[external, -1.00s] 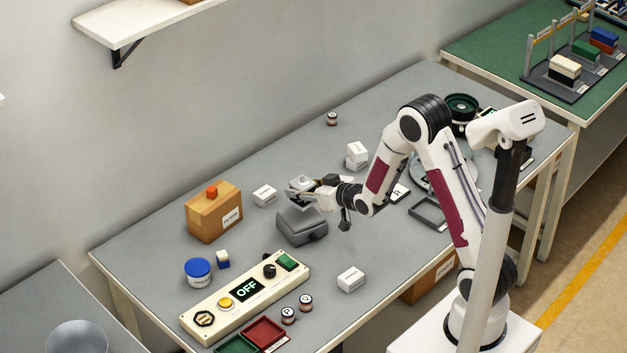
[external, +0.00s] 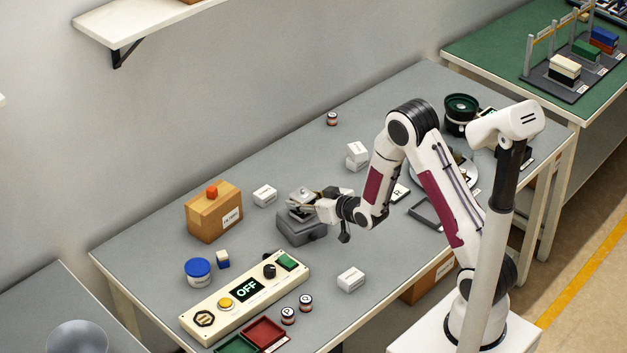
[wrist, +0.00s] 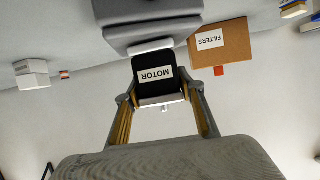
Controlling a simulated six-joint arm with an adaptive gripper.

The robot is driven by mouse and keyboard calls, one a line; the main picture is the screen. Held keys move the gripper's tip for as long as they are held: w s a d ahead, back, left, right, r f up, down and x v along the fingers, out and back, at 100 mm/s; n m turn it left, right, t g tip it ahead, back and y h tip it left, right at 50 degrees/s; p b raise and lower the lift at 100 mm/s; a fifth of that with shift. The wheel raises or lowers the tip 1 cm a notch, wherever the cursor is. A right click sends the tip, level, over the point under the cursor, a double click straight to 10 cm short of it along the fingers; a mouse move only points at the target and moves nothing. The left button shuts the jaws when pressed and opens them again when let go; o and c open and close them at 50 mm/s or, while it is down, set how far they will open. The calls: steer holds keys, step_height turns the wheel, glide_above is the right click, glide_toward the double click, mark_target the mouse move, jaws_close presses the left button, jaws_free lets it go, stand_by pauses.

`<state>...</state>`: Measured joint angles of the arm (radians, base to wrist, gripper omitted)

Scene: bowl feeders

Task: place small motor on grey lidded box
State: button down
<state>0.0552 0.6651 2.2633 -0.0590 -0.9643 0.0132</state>
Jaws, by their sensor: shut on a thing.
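The small motor (wrist: 153,76) is dark with a white MOTOR label and a pale end plate, and it sits between my fingers in the wrist view. My gripper (external: 302,203) is shut on it, and its fingers also show in the wrist view (wrist: 160,94). The grey lidded box (external: 302,230) stands on the table directly below the gripper in the external view. The box also shows beyond the motor in the wrist view (wrist: 150,32). The motor is over or at the lid; I cannot tell whether they touch. The gripper hides part of the lid.
A cardboard FILTERS box (external: 214,214) with a red thing on top stands to the left. White small boxes (external: 264,195) (external: 351,279) are nearby. A control panel reading OFF (external: 245,292) lies in front. Table around the grey box is mostly clear.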

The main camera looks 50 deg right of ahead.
mark_target(310, 201)
stand_by(0.4)
steer(key=c, duration=1.3)
jaws_free()
steer(key=shift+f, duration=0.1)
steer(key=shift+v, duration=3.85)
steer(key=shift+r, duration=0.25)
